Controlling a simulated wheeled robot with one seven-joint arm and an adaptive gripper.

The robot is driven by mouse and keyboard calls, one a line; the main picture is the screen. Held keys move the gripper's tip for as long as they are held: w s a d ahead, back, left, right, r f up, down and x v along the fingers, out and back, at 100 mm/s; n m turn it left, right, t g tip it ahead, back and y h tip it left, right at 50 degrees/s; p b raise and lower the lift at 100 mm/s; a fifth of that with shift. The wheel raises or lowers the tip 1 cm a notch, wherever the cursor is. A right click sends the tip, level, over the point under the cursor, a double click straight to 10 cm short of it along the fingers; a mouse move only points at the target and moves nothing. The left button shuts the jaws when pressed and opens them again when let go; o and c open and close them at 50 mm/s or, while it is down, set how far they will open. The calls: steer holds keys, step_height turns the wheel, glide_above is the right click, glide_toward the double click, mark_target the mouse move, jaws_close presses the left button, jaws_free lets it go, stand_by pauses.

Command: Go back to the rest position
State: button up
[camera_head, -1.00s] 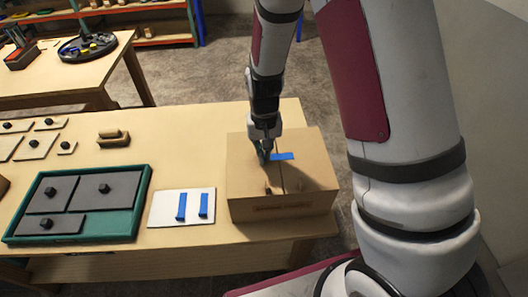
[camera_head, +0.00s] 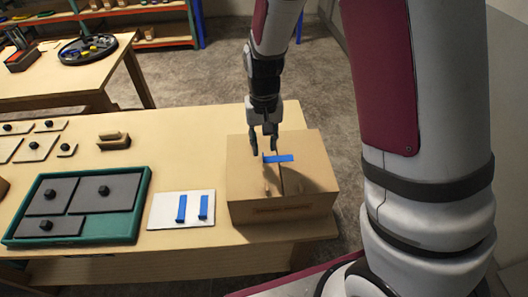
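My gripper (camera_head: 263,152) is at the end of my arm, above the back part of a cardboard box (camera_head: 238,178). Its two fingers are spread apart with nothing seen between them. A blue strip (camera_head: 281,158) lies across the seam on the box top, just by the fingertips. I cannot tell whether a fingertip touches it. The box stands at the right end of the wooden table (camera_head: 120,258).
A white card (camera_head: 158,212) with two blue strips lies left of the box. A green tray (camera_head: 143,190) with dark knobbed panels is further left. A wooden holder (camera_head: 113,143) and knobbed pale plates (camera_head: 36,146) are behind it. A second table (camera_head: 60,88) stands at the back left.

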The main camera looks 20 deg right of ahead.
steer(key=s+d+r+n+t, duration=0.1)
steer(key=s+r, duration=0.3)
steer(key=r, duration=0.6)
steer(key=s+d+r+t, duration=0.15)
steer(key=s+r, duration=0.25)
steer(key=r, duration=0.6)
steer(key=s+d+r+t, duration=0.1)
steer(key=s+r, duration=0.1)
steer(key=s, duration=0.3)
steer(key=s+r+n+t, duration=0.1)
steer(key=s+r+t, duration=0.1)
steer(key=s, duration=0.4)
steer(key=shift+s+d+r, duration=0.3)
steer(key=shift+d+r, duration=0.1)
steer(key=shift+r, duration=0.4)
